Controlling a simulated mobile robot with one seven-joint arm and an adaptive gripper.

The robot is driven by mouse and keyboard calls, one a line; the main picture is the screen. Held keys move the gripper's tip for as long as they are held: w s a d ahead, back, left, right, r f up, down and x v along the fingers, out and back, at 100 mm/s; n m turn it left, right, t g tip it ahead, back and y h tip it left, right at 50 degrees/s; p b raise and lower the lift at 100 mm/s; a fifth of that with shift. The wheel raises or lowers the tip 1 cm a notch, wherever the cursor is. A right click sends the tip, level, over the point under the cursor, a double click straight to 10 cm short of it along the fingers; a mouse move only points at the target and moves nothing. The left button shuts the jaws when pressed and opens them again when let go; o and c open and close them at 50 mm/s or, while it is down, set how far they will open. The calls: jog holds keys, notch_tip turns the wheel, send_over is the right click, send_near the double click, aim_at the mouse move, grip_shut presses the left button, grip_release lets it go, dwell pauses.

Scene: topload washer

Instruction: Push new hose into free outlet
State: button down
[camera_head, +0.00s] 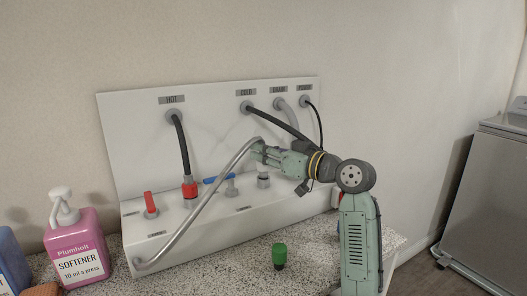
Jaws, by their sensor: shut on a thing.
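My gripper (257,150) is shut on a grey hose (198,207), near the hose's upper end. The hose runs from the low left front of the white unit (135,180) up to my fingers. Its held tip is largely hidden by the fingers. A black hose (181,140) from HOT ends in a red-collared fitting (190,188). Another black hose (275,122) from COLD passes behind my gripper, its lower end hidden.
A red lever (149,201) and a blue lever (216,179) stand up from the ledge. A green cap-like piece (280,255) is on the speckled counter (230,280) in front. A pink softener bottle (75,245) stands at left. Some counter front is clear.

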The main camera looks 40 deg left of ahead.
jog(key=shift+f+b, duration=0.35)
jog(key=shift+f, duration=0.2)
jog(key=c, duration=1.5)
grip_release()
jog(key=shift+s+d+r, duration=0.1)
jog(key=shift+d+r, duration=0.05)
jog(key=shift+d, duration=1.95)
jog(key=shift+d+r, duration=0.1)
jog(key=shift+d, duration=1.95)
